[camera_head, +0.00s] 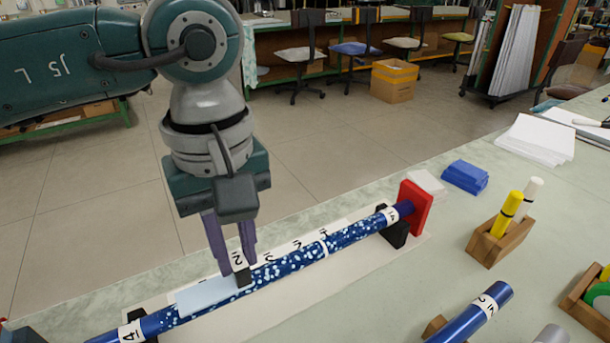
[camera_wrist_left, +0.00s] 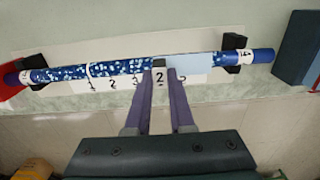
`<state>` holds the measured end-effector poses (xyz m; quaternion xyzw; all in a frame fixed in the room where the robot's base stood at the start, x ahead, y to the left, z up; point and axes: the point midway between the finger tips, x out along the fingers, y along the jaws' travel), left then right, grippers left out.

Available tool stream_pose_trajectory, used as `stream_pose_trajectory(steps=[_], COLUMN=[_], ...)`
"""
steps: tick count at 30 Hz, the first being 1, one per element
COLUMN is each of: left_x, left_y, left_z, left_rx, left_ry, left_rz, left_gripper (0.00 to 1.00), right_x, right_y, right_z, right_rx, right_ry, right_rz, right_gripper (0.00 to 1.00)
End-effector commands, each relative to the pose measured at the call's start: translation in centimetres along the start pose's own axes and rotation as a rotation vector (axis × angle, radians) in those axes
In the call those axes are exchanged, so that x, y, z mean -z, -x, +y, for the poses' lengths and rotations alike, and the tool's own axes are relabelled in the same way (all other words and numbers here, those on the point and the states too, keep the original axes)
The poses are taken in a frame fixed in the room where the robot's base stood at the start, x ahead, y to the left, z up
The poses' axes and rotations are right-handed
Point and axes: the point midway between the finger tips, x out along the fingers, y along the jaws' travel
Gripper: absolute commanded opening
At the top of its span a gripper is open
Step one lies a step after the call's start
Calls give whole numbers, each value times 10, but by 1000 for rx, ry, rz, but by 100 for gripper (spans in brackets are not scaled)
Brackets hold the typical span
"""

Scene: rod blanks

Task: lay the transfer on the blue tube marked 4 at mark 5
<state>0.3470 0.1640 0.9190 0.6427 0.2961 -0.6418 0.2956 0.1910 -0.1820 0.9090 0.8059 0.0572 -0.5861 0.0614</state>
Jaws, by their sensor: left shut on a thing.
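The blue tube (camera_head: 285,267) has white speckles and a white band marked 4 (camera_head: 131,331) near its left end. It also shows in the wrist view (camera_wrist_left: 115,68). The transfer is a pale blue sheet (camera_head: 200,297) along the tube, left of my fingers; in the wrist view (camera_wrist_left: 192,66) it lies to their right. My left gripper (camera_head: 243,279) is shut on its edge at the tube. I cannot tell whether the sheet touches the tube. A numbered white strip (camera_wrist_left: 112,85) runs beside the tube; my fingers hide part of it. My right gripper is not in view.
Black supports (camera_head: 396,234) carry the tube, with a red end stop (camera_head: 415,208) at the right. A pen block (camera_head: 502,240), blue blocks (camera_head: 465,177) and another blue tube (camera_head: 473,318) lie to the right. White paper (camera_head: 537,138) lies behind them.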

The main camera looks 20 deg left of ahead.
Motion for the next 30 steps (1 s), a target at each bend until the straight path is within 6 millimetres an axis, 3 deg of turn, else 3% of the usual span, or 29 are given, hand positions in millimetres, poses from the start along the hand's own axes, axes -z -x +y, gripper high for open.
stream_pose_trajectory(steps=[14,30], left_x=[0,0], left_y=[0,40], left_z=[-1,0], left_rx=[3,1], left_ry=[1,0], left_rz=[1,2], left_gripper=[0,0], right_x=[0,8], right_y=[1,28], right_z=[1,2], right_rx=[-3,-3], right_ry=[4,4], right_rz=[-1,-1], right_gripper=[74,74])
